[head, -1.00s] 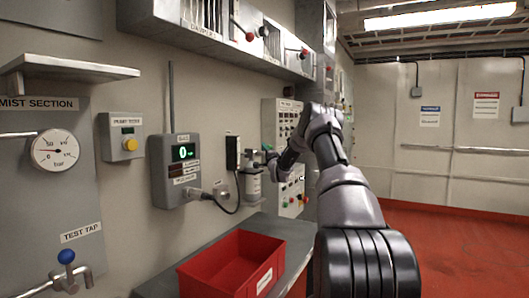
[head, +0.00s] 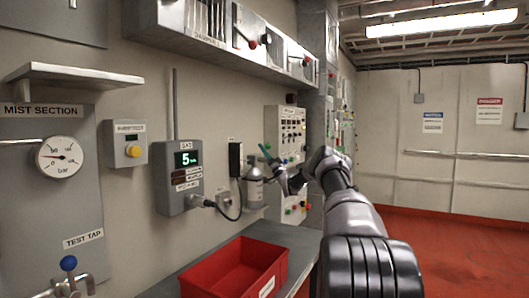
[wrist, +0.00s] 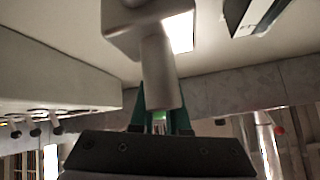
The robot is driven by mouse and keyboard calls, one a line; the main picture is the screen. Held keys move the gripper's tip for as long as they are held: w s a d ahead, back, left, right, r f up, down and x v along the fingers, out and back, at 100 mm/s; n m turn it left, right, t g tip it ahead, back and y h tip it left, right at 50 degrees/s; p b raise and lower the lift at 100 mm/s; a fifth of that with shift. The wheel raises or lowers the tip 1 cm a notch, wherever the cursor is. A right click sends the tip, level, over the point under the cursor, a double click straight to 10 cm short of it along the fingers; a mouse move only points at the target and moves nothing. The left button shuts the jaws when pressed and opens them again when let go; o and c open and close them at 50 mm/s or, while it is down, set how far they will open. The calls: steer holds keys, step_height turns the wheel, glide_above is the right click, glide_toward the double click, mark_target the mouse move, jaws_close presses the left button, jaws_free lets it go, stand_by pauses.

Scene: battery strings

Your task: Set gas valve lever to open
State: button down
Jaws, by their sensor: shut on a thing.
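The grey gas bottle (head: 254,191) stands upright by the wall, under the valve at its top. My gripper (head: 268,153) is at the valve, just right of and above the bottle's top, its green fingers tilted. In the wrist view my gripper (wrist: 160,118) has its two green fingers close around the lower end of a pale grey rod (wrist: 160,70), which hangs from a pale block (wrist: 145,20). I take this rod as the valve lever; in the head view it is too small to make out. The gas display box (head: 181,176) reads 5.
A red bin (head: 232,268) sits on the grey bench (head: 300,240) below. A black unit (head: 235,159) with a cable is left of the bottle. A control panel (head: 291,130) stands behind my gripper. Open red floor (head: 460,255) lies to the right.

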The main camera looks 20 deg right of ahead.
steer(key=shift+s+a+n+g+y, duration=0.2)
steer(key=shift+n+g+y, duration=0.85)
steer(key=shift+n, duration=0.4)
steer(key=shift+s+a+n+g+y, duration=0.15)
steer(key=shift+a+n+g+y, duration=0.1)
steer(key=shift+n+g+y, duration=0.9)
steer(key=shift+s+a+n+g+y, duration=0.2)
steer(key=shift+n+g+y, duration=0.5)
steer(key=shift+n+y, duration=0.8)
steer(key=shift+n, duration=0.6)
steer(key=c, duration=0.9)
jaws_free()
steer(key=v, duration=1)
steer(key=shift+s+d+f, duration=0.15)
steer(key=shift+s+d, duration=0.1)
steer(key=shift+d, duration=0.1)
